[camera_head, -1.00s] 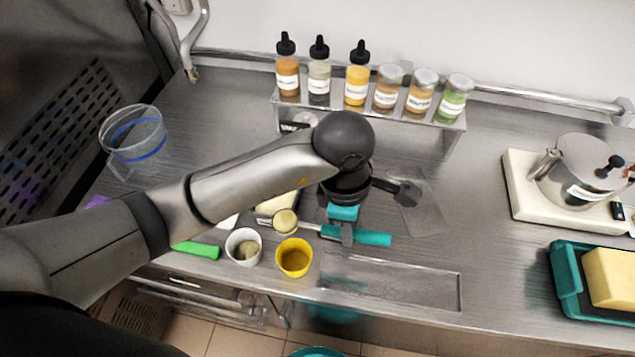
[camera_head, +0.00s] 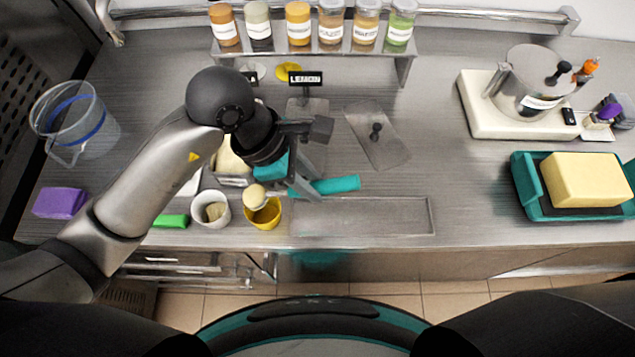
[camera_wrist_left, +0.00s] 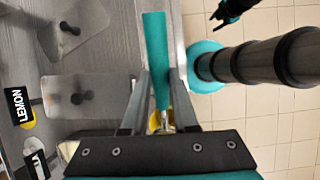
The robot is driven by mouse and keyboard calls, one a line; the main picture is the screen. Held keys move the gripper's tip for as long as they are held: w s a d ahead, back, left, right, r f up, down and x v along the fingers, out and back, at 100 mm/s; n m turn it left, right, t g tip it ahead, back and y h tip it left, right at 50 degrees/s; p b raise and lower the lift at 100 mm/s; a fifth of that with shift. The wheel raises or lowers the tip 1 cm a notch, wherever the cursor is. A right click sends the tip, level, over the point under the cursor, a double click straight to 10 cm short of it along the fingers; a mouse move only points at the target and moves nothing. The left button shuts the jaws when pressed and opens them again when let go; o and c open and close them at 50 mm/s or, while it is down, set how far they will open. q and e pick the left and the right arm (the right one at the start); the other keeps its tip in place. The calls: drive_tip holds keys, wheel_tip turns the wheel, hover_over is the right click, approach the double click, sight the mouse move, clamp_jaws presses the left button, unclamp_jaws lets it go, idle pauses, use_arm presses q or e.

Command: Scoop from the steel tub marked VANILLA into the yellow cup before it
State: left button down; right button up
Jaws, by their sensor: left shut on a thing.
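My left gripper (camera_head: 300,188) is shut on the teal handle of a scoop (camera_head: 337,186). The handle also shows between the fingers in the left wrist view (camera_wrist_left: 157,60). The scoop's head, with a pale cream ball (camera_head: 255,194) in it, is over the left rim of the yellow cup (camera_head: 266,218); I cannot tell whether they touch. The cup stands upright at the counter's front. A steel tub with pale cream contents (camera_head: 232,163) is behind it, partly hidden by my arm. A sign ending in "LLA" (camera_wrist_left: 37,162) is cut off in the left wrist view.
A white cup (camera_head: 210,209) stands close left of the yellow cup. A green block (camera_head: 170,221), a purple block (camera_head: 60,202) and a clear jug (camera_head: 75,122) are further left. A lidded tub (camera_head: 377,135) is behind the handle. A bare recessed tray (camera_head: 365,216) lies to the right.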

use_arm(q)
drive_tip(key=shift+a+r+h, duration=0.2)
drive_tip(key=shift+r+h, duration=0.1)
drive_tip(key=shift+h, duration=0.1)
drive_tip(key=a+r+h+b, duration=0.1)
drive_tip(key=b, duration=0.1)
drive_tip(key=a+h+b, duration=0.1)
drive_tip(key=h+b, duration=0.1)
drive_tip(key=a+r+h+b, duration=0.1)
drive_tip(key=a+b, duration=0.1)
drive_tip(key=b, duration=0.1)
drive_tip(key=shift+w+r+h, duration=0.15)
drive_tip(key=shift+r+h, duration=0.15)
drive_tip(key=shift+h, duration=0.1)
drive_tip(key=a+h+b, duration=0.1)
drive_tip(key=b, duration=0.2)
drive_tip(key=a+r+h+b, duration=0.1)
drive_tip(key=h+b, duration=0.1)
drive_tip(key=b, duration=0.1)
drive_tip(key=shift+w+a+g+b, duration=0.1)
drive_tip(key=shift+a+g+b, duration=0.2)
drive_tip(key=shift+a, duration=0.1)
drive_tip(key=shift+a+r+h+b, duration=0.35)
drive_tip(key=shift+a+h+b, duration=0.25)
drive_tip(key=shift+b, duration=0.4)
